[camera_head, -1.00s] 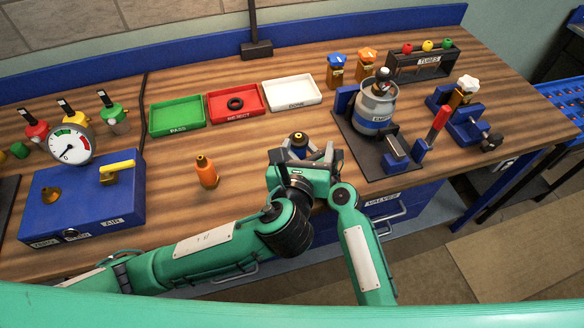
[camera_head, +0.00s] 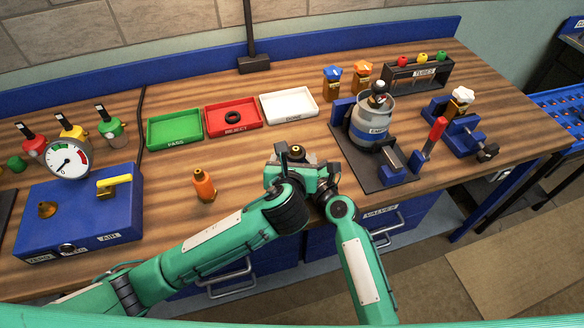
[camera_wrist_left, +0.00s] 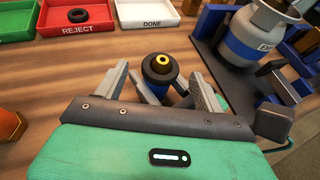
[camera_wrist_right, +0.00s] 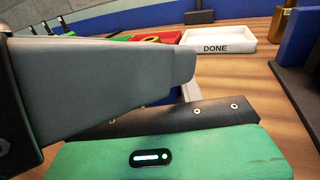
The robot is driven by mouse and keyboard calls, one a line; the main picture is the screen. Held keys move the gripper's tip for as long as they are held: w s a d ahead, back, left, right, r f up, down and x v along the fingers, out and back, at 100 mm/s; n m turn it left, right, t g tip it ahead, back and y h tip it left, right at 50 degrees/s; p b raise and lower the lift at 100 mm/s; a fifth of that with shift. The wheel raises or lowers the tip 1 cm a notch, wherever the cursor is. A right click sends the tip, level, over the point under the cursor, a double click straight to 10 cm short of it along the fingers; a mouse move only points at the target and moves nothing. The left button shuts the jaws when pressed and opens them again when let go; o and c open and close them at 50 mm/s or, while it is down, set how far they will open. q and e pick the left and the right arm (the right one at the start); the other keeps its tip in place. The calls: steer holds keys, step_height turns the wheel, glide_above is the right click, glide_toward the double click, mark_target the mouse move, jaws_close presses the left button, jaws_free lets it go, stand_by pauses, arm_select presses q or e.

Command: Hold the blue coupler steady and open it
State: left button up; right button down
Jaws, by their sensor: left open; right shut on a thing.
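The blue coupler (camera_head: 296,152) is a small dark upright piece with a brass centre, at the front middle of the bench. The left wrist view shows its round top and blue body (camera_wrist_left: 160,70) between the fingers. My left gripper (camera_head: 290,162) is open, its two grey fingers apart on either side of the coupler. My right gripper (camera_head: 322,182) comes in low from the right and is shut on the coupler; its fingertips are mostly hidden.
An orange-brown bottle-shaped fitting (camera_head: 204,186) stands left of my left gripper. Green (camera_head: 176,143), red (camera_head: 250,122) and white (camera_head: 308,104) trays lie behind. A gauge box (camera_head: 80,215) is left; a cylinder stand (camera_head: 355,160) is close on the right.

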arm_select(q)
steer(key=shift+x, duration=0.8)
steer(key=c, duration=1.2)
steer(key=shift+r, duration=0.15)
steer(key=shift+r, duration=1)
